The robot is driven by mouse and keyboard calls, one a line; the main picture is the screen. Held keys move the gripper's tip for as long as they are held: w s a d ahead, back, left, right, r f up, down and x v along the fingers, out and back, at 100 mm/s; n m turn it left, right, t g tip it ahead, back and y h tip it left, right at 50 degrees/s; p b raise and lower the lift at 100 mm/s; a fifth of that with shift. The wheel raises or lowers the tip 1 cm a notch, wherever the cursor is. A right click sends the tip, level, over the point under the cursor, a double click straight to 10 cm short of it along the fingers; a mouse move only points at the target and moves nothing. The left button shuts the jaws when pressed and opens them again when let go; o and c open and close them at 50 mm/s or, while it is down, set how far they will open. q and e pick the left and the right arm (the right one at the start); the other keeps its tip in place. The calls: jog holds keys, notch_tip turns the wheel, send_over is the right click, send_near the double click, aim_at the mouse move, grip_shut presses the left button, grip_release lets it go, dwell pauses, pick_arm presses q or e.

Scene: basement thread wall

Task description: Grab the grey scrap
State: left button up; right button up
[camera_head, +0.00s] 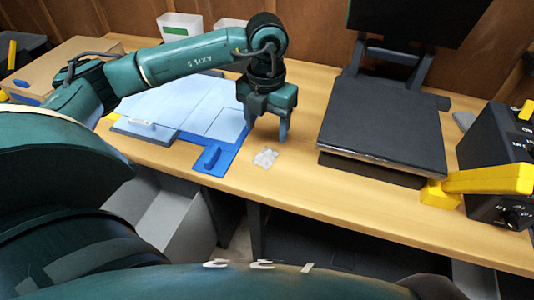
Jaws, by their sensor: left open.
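The grey scrap (265,158), a small crumpled pale piece, lies on the wooden table near its front edge, just right of the blue handle. My left gripper (268,136) points down close to the table, slightly behind the scrap. Its fingers are apart and nothing shows between them. In this view the fingertips appear above the scrap in the picture and do not seem to touch it. My right gripper is not in view.
A blue board (208,108) with a blue handle (211,158) lies left of the scrap. A black flat-topped device (382,130) stands to the right. A yellow-handled black box (492,180) sits at the far right.

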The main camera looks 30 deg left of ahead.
aim_at(266, 154)
pick_arm(q)
notch_tip(266, 154, down, 8)
jog(key=shift+s+r, duration=0.15)
jog(key=shift+r, duration=0.05)
dwell(0.3)
